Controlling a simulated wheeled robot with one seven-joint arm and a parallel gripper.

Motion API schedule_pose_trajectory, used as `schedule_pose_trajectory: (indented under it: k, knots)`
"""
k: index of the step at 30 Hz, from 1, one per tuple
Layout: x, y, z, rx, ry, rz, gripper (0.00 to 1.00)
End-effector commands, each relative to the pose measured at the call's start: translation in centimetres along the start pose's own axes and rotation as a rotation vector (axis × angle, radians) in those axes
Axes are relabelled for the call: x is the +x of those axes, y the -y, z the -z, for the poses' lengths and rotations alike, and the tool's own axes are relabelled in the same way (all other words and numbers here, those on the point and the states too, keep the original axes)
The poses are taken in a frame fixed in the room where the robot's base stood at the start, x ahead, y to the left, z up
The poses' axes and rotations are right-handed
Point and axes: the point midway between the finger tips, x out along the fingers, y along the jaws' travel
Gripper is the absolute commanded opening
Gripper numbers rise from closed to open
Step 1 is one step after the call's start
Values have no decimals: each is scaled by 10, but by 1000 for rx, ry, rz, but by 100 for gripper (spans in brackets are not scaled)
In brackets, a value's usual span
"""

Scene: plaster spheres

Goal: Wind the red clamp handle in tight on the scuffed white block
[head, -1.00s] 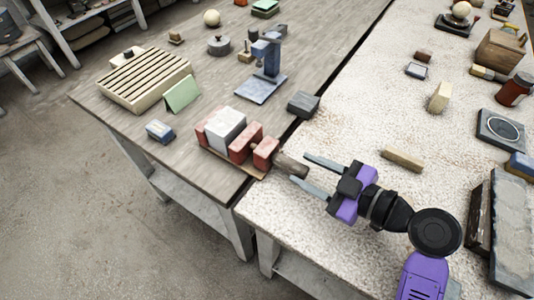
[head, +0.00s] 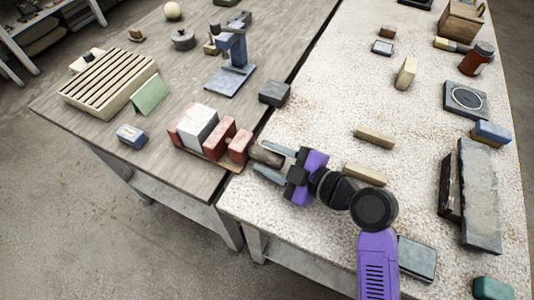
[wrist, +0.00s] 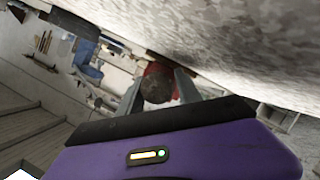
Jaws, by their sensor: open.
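The clamp (head: 219,136) has red blocks on a flat base at the right edge of the wooden table. The white block (head: 197,126) sits between its red parts; from here I cannot tell whether there is a gap. The clamp's handle (head: 266,154) is a brownish-grey cylinder sticking out to the right from the end red block (head: 239,147). My gripper (head: 259,155) is open, its fingers on either side of the handle. In the wrist view, the handle's dark round end (wrist: 158,86) shows between the fingers, with red behind it. Finger contact is unclear.
A dark block (head: 274,93) stands beyond the handle near the seam between the tables. A blue stand (head: 232,60), a slatted tray (head: 108,82) and a blue box (head: 131,136) are on the wooden table. Tan bars (head: 374,138) lie right of my gripper on the speckled table.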

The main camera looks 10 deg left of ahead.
Motion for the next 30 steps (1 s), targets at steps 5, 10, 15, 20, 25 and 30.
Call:
schedule_pose_trajectory:
  k: [5, 10, 15, 20, 25, 30]
  knots:
    - [6, 0, 1, -1, -1, 0, 41]
    - [6, 0, 0, 0, -1, 0, 41]
    - [6, 0, 0, 0, -1, 0, 10]
    - [6, 0, 0, 0, -1, 0, 0]
    - [5, 0, 0, 17, -1, 8, 0]
    - [5, -1, 0, 77, -1, 31, 0]
